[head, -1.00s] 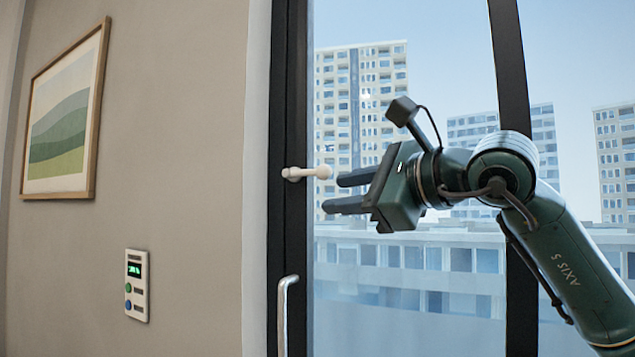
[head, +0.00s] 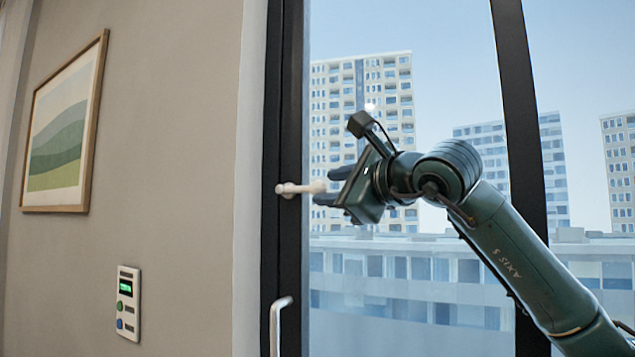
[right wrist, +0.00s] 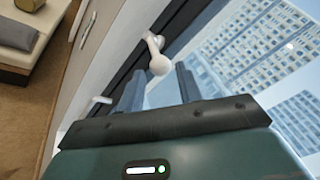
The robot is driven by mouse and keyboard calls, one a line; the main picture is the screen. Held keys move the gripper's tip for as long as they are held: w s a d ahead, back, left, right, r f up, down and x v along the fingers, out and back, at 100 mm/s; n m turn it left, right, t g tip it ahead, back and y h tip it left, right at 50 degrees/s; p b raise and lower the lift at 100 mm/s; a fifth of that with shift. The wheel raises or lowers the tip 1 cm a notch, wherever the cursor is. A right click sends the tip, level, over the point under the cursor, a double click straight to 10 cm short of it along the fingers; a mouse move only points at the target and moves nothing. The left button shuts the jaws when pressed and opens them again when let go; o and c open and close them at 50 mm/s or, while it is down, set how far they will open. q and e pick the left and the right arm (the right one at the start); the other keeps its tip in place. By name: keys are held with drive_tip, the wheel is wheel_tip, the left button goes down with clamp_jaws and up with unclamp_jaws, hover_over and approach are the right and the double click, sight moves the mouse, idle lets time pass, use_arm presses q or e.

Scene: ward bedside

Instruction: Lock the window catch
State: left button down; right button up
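The window catch (head: 297,188) is a small white lever with a round knob, mounted on the dark window frame (head: 285,110). In the head view it points right, about level. My right gripper (head: 322,186) is open, with its two dark fingers above and below the knob end. In the right wrist view the catch (right wrist: 157,60) shows with its knob just beyond and between the fingertips of the gripper (right wrist: 158,78). I cannot tell whether either finger touches it. My left gripper is not in view.
A pale pull handle (head: 276,322) stands on the frame below the catch. A control panel (head: 129,303) and a framed picture (head: 60,130) are on the wall at left. In the right wrist view a bed or bench (right wrist: 30,45) shows at upper left.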

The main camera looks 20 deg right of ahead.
sight(324, 188)
drive_tip(key=shift+p+x, duration=0.4)
drive_tip(key=shift+x, duration=1.85)
clamp_jaws()
